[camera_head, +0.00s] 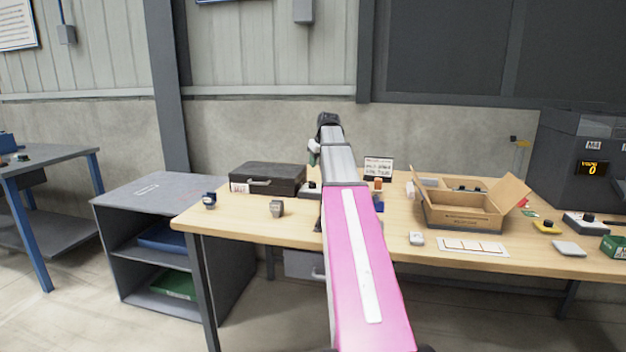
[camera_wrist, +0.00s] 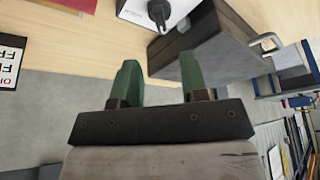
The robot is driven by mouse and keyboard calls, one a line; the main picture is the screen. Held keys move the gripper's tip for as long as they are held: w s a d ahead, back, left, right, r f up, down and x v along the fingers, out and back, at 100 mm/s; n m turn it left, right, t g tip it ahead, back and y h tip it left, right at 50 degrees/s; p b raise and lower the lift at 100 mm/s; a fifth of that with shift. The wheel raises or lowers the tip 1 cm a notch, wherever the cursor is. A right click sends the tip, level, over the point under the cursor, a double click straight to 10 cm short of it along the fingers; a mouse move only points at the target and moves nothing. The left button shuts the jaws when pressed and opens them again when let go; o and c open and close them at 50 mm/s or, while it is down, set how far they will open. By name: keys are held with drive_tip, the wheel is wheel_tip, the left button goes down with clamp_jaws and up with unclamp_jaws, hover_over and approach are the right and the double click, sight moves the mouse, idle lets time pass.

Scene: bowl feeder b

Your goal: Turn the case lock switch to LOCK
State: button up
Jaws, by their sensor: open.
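A white box with a black turn knob, apparently the case lock switch (camera_head: 309,189), sits on the table just right of the dark case (camera_head: 266,178). In the wrist view, the black knob (camera_wrist: 159,13) is at the top edge, and the dark case (camera_wrist: 208,60) is right of it. My gripper (camera_wrist: 159,62) is open, with its two green fingers apart and nothing between them. The knob lies beyond the fingertips, roughly in line with the gap. In the head view, my arm hides much of the gripper (camera_head: 313,155), and the knob's setting is not readable.
A small sign (camera_head: 378,167) stands right of my arm. An open cardboard box (camera_head: 463,215) is further right. The wooden table (camera_head: 240,220) has free room before the case.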

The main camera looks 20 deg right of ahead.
sight(313, 182)
drive_tip(key=x, duration=0.9)
drive_tip(key=shift+f, duration=0.25)
clamp_jaws()
